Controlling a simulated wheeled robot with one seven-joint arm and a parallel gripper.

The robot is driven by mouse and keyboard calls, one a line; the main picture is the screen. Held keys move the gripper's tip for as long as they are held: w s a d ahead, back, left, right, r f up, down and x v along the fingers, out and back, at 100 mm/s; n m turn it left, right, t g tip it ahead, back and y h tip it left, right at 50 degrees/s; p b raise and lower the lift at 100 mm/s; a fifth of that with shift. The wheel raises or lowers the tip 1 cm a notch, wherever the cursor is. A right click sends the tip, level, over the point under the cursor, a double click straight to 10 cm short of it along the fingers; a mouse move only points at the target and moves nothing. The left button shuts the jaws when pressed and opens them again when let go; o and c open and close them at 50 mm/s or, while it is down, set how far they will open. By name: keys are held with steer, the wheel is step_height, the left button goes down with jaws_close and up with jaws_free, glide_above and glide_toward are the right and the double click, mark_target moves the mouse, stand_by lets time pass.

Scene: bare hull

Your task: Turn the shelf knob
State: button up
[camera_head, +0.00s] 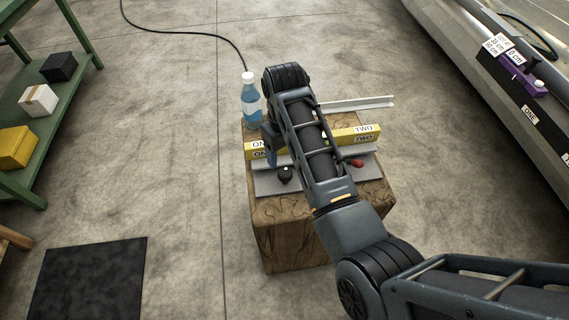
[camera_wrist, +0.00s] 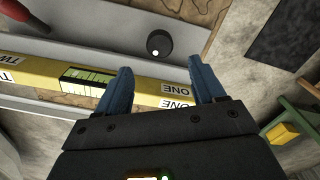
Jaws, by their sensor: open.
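A round black knob (camera_head: 286,174) with a white mark sits on a grey plate (camera_head: 272,187) on top of a wooden block (camera_head: 300,235). In the wrist view the knob (camera_wrist: 159,43) lies beyond the fingertips, roughly in line with the gap between them. My gripper (camera_wrist: 161,70) is open and empty, its two blue fingers apart. In the head view my gripper (camera_head: 271,152) is just behind and left of the knob, partly hidden by my arm. I see no contact with the knob.
A yellow level (camera_head: 340,138) marked ONE and TWO lies across the block, close to the fingers. A red handle (camera_head: 355,163) is right of the knob. A blue bottle (camera_head: 250,102) stands behind. A green shelf (camera_head: 60,100) with boxes is at left.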

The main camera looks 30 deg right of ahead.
mark_target(285, 172)
step_height(285, 172, down, 8)
steer(key=shift+r, duration=0.15)
stand_by(0.3)
steer(key=c, duration=1.1)
